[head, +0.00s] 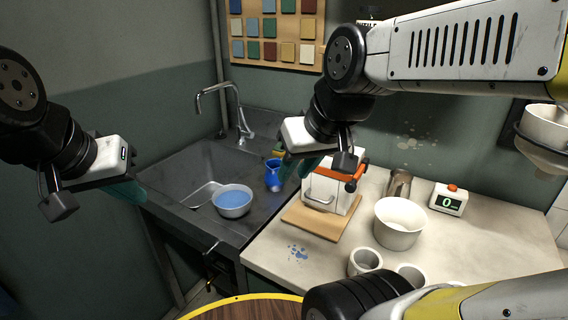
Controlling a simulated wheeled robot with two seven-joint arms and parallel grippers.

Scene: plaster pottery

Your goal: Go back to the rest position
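My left gripper (128,191) hangs in the air at the left, in front of the sink's left edge. Its teal fingers overlap from this angle, so I cannot tell how far apart they are. My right gripper (300,168) is raised near the middle, in front of the white box with an orange handle. Its teal fingers look apart, with nothing seen between them. A blue cup (273,174) shows just left of the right fingers, and I see no grip on it.
On the pale counter are the white box (326,192) on a wooden board (311,221), a white bucket (398,226), small white pots (364,261) and a digital timer (447,200).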

